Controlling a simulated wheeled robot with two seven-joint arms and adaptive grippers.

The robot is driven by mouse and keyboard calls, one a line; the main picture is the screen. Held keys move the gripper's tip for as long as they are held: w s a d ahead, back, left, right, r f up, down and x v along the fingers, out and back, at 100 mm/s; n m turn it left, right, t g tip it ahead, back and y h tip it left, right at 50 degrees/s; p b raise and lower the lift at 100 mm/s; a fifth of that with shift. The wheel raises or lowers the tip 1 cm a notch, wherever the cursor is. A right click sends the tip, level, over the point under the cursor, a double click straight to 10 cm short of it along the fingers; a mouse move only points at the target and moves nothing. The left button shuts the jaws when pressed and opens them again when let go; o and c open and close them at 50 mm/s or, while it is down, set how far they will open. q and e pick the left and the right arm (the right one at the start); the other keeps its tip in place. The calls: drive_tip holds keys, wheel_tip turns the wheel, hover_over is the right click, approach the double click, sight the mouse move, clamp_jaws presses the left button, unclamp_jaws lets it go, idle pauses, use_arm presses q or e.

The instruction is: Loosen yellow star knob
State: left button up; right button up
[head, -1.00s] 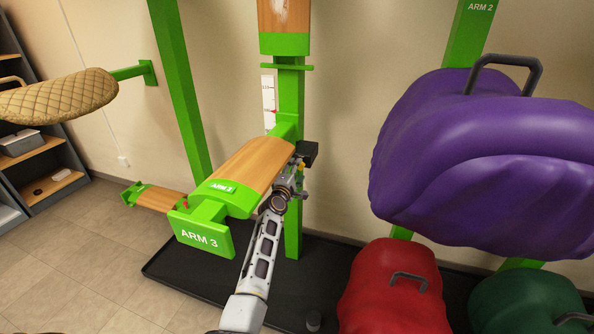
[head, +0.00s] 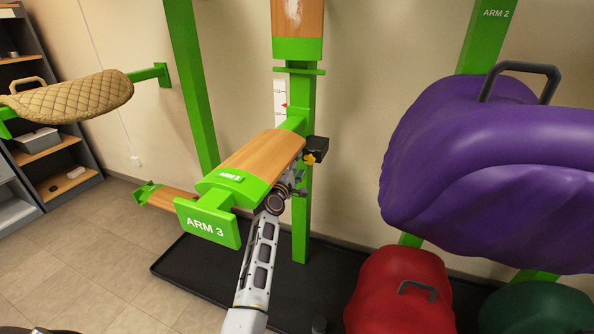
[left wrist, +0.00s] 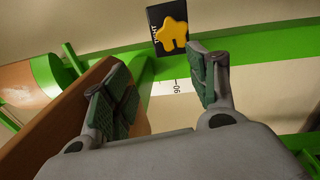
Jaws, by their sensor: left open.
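The yellow star knob (head: 310,158) sits on a black block (head: 318,147) on the green post, beside the wooden top of ARM 3 (head: 262,155). In the left wrist view the star knob (left wrist: 173,34) lies ahead, near the top centre, on its black plate. My left gripper (head: 299,180) is just below the knob in the head view. In the left wrist view my left gripper (left wrist: 165,80) is open and empty, its two green-padded fingers apart, and the knob shows beyond the fingertips, not between them. My right gripper does not show.
The wooden saddle arm is close beside my left finger. A white scale strip (head: 280,100) is on the post. A purple saddle (head: 480,170) hangs at the right, above a red one (head: 400,300). A quilted tan saddle (head: 75,98) is at the left.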

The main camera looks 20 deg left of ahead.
use_arm(q)
drive_tip(key=s+d+f+g, duration=0.1)
drive_tip(key=d+f, duration=0.2)
drive_tip(key=f, duration=0.3)
drive_tip(key=shift+s+d+f, duration=0.15)
drive_tip(key=shift+s+f, duration=0.1)
drive_tip(key=shift+s, duration=0.1)
drive_tip(key=shift+w+r, duration=0.2)
drive_tip(key=shift+w, duration=2.55)
drive_tip(key=shift+a, duration=0.2)
